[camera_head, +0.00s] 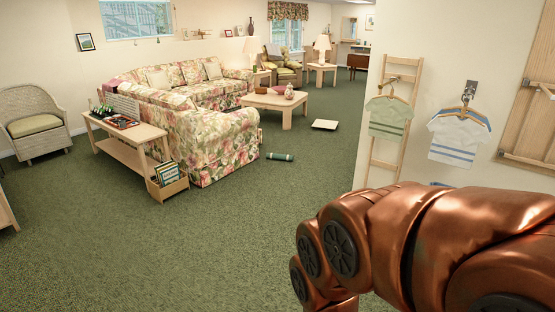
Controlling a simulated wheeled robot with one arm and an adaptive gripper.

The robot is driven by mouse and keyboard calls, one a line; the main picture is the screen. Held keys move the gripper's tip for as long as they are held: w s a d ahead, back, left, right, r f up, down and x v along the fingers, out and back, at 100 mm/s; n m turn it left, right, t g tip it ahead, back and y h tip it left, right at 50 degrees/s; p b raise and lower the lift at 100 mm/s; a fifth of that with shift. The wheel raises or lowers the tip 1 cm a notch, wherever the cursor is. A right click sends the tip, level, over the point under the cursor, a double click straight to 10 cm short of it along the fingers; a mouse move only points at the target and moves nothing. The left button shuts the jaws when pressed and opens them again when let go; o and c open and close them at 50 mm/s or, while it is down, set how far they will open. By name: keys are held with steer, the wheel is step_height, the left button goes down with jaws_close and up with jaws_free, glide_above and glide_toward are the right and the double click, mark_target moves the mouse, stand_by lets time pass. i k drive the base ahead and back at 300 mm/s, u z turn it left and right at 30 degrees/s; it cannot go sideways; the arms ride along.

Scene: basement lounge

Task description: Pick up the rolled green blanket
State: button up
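A small dark green roll with lighter ends (280,156), which looks like the rolled green blanket, lies on the green carpet just right of the floral sofa's near end. It is some distance away across the room. My copper-coloured arm fills the lower right of the view. My gripper itself is not visible, so its fingers and anything in them cannot be seen. My arm is well apart from the roll.
Open carpet (230,240) lies between me and the roll. The floral sofa (215,140), console table (125,135) and magazine box (168,182) stand left. A coffee table (287,104) and flat pale object (325,124) lie beyond. A wall with a ladder rack (387,150) stands right.

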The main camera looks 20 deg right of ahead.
mark_target(272, 156)
steer(key=z, duration=0.75)
steer(key=i, duration=7.4)
steer(key=z, duration=1.9)
steer(key=i, duration=0.9)
steer(key=u, duration=0.5)
